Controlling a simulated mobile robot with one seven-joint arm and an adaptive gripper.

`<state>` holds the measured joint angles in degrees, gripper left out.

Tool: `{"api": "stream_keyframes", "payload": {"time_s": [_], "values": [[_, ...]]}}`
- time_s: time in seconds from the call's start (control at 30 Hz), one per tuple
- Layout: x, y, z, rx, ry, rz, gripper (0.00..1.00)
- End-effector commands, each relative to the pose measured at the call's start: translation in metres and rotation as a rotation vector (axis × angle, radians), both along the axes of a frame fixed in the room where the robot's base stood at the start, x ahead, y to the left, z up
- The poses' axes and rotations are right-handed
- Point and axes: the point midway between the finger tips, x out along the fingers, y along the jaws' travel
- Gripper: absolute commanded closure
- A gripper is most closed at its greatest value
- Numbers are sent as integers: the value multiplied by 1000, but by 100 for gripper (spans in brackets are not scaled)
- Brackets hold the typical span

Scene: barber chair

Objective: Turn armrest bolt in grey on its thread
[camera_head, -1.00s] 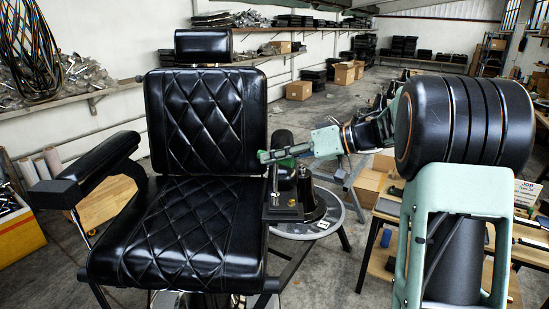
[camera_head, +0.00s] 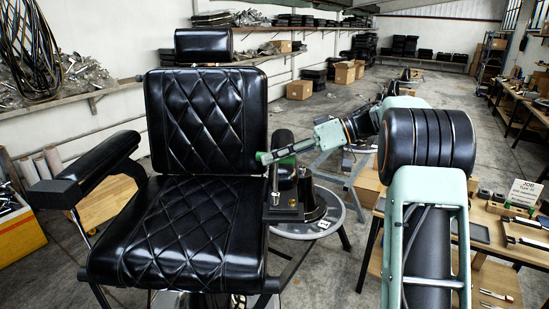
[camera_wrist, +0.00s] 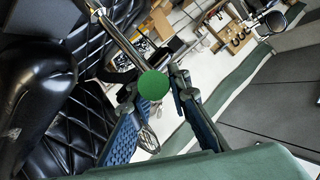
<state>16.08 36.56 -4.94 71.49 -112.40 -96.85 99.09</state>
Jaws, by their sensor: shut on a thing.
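My gripper (camera_head: 275,155) is at the right side of the black barber chair (camera_head: 205,120), beside the backrest and above the bare armrest mount (camera_head: 283,212). In the wrist view my gripper (camera_wrist: 155,90) is shut on a green round-ended thing (camera_wrist: 153,86), which sits between the fingertips. A shiny metal rod (camera_wrist: 118,35) runs from near it towards the upper left. The green end also shows at the fingertips in the head view (camera_head: 262,157). I cannot pick out a grey armrest bolt for sure; the fingers and the green piece hide the contact point.
A padded armrest (camera_head: 108,155) is on the chair's left side. A round stand (camera_head: 335,215) carries black parts just right of the seat. A workbench (camera_head: 500,225) with tools and a card is at the right. Open floor lies behind.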

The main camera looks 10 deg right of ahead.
Motion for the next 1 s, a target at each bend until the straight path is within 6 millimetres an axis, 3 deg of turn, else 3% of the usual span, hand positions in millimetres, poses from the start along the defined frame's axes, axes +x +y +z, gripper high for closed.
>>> {"api": "stream_keyframes", "payload": {"time_s": [0.6,1.0], "values": [[0,0,47,0,-3,0,100],[0,0,51,0,-2,-1,100]]}}
